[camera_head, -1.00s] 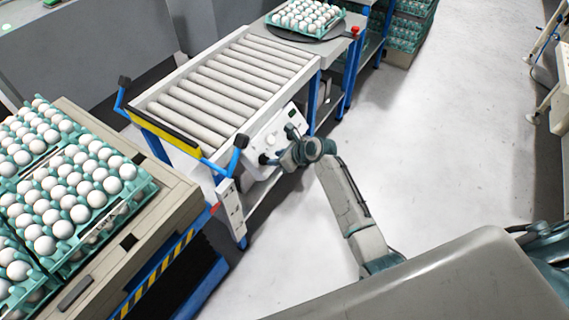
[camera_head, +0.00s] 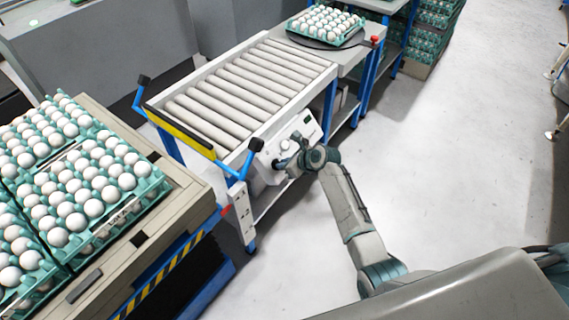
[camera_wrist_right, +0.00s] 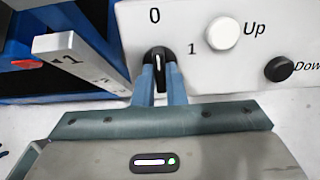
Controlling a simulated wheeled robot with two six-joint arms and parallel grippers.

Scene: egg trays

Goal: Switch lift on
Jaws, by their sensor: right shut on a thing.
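The lift's white control panel (camera_head: 309,126) is on the side of the roller conveyor and also fills the top right of the right wrist view (camera_wrist_right: 285,25). Its black rotary switch (camera_wrist_right: 157,54) sits between the marks 0 and 1, its white line close to upright, toward 0. My right gripper (camera_wrist_right: 159,82) is shut on this switch, one blue finger on each side. In the head view my right gripper (camera_head: 285,163) is at the panel's lower left and hides the switch. A white Up button (camera_wrist_right: 222,31) and a black Down button (camera_wrist_right: 279,69) are to the right. My left gripper is not in view.
The roller conveyor (camera_head: 190,83) has blue posts and a numbered white upright (camera_head: 242,208) close beside my gripper. Egg trays (camera_head: 150,192) stand at the left. Another egg tray (camera_head: 353,38) is at the back. The floor at the right (camera_head: 465,170) is clear.

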